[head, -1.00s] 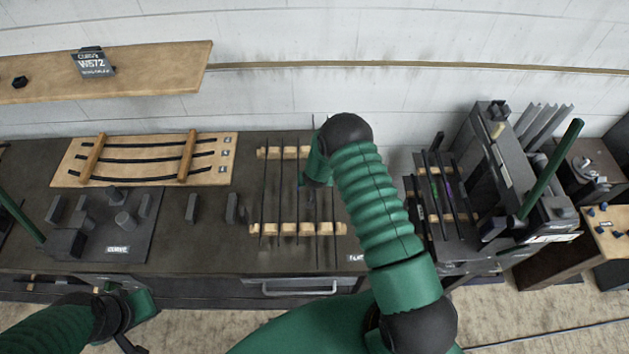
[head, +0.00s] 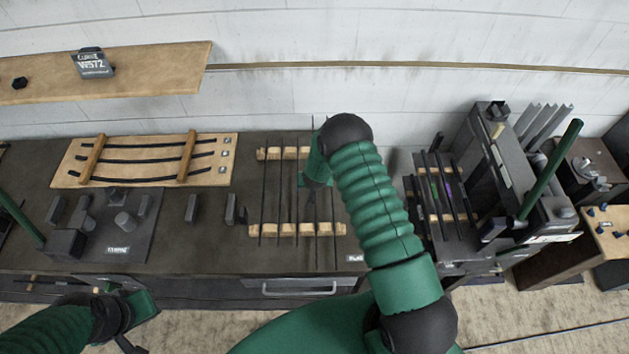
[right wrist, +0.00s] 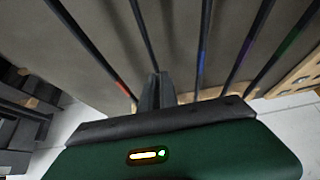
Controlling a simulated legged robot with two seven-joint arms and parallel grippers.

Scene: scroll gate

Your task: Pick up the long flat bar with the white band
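Several long thin dark bars lie side by side across two wooden rests (head: 290,229) on the workbench. No white band shows clearly on any bar. My right gripper (head: 315,180) is low over this rack, among the bars right of its middle; my arm hides part of it. In the right wrist view its dark fingers (right wrist: 156,90) are close together, and one dark bar (right wrist: 145,36) runs up to them. Whether they hold it is unclear. Neighbouring bars there carry red and blue marks. My left gripper (head: 135,300) is in front of the bench at lower left, away from the bars.
A second rack (head: 437,190) with green- and purple-marked bars stands right, beside a dark machine (head: 490,165) with a green lever. A wooden board (head: 75,178) with curved bars lies at back left. Dark blocks (head: 125,222) stand in front of it.

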